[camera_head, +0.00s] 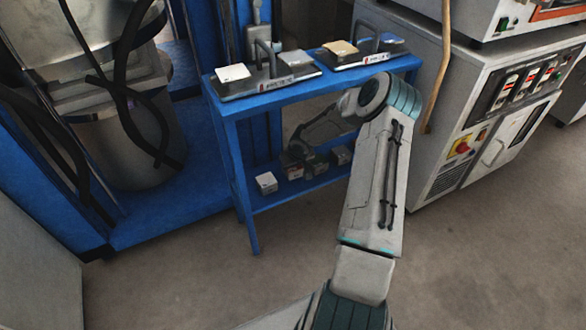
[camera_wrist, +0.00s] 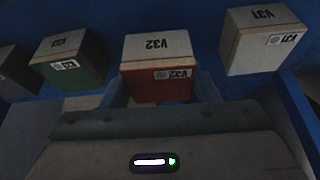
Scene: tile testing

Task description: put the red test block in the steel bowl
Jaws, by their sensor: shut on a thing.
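The red test block (camera_wrist: 160,88) has a pale top marked V32 and shows in the middle of the wrist view, on the blue lower shelf. My gripper (camera_wrist: 162,92) is shut on it, with dark fingers at its left and right sides. In the head view my gripper (camera_head: 301,148) reaches in under the table top, among the blocks on the lower shelf. I cannot tell whether the block is lifted. I cannot make out the steel bowl in either view.
A green-sided block (camera_wrist: 70,60) stands left of the red one and a pale block marked V31 (camera_wrist: 258,40) stands right. The blue table (camera_head: 300,92) holds two metal fixtures above the shelf. A grey machine (camera_head: 475,110) stands at right.

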